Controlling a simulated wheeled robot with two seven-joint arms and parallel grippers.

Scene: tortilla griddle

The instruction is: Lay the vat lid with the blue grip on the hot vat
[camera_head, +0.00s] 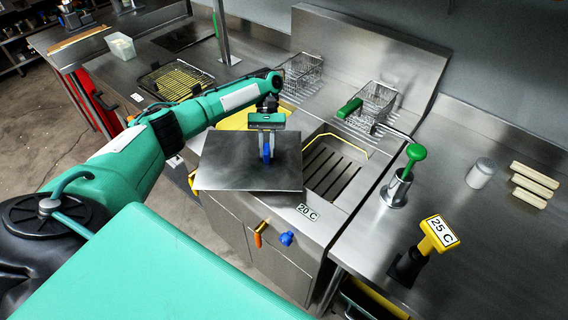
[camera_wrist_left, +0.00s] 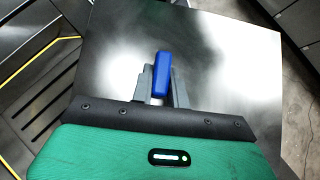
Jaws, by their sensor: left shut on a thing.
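The vat lid (camera_head: 228,168) is a flat grey metal plate with an upright blue grip (camera_head: 266,152). My left gripper (camera_head: 266,148) is shut on the blue grip, which shows between its fingers in the left wrist view (camera_wrist_left: 162,75). The lid appears held above the fryer unit, over its left vat (camera_head: 236,121), hiding most of it; I cannot tell the gap beneath. The right vat (camera_head: 333,172) is open, with dark slots and a yellow wire rim; a "20 C" label (camera_head: 307,212) is on the unit's front. Which vat is hot I cannot tell. My right gripper is not in view.
Two wire baskets (camera_head: 302,72) (camera_head: 376,100) stand behind the vats. Orange (camera_head: 260,232) and blue (camera_head: 286,239) knobs are on the front. On the right counter are a green-handled tool (camera_head: 414,154), a yellow "25 C" device (camera_head: 438,234), a shaker (camera_head: 481,173) and pale bars (camera_head: 534,181).

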